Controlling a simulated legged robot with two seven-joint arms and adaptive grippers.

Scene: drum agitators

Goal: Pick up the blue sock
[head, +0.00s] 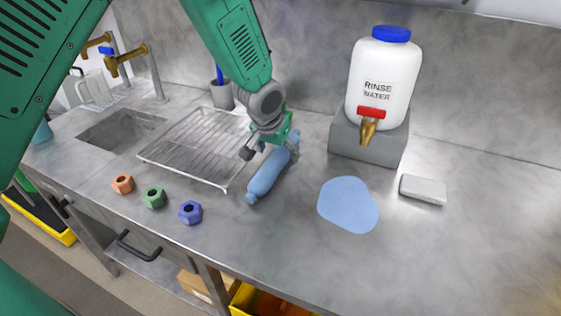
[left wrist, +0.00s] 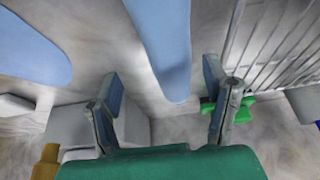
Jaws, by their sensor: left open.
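The blue sock (head: 268,178) is a long, light blue roll lying on the steel counter (head: 300,265), to the right of the wire rack. My left gripper (head: 268,150) is open over the far part of the sock and hides some of it. In the left wrist view the sock (left wrist: 160,40) comes down from the top, and its rounded end lies between the two spread fingers (left wrist: 165,95). I cannot tell whether either finger touches it. My right gripper is not in view.
A flat blue puddle (head: 348,205) lies right of the sock. A rinse water jug (head: 382,80) stands on a grey block (head: 372,140). A white block (head: 423,190), a wire rack (head: 190,150) and orange, green and blue nuts (head: 190,212) are nearby. The front middle is clear.

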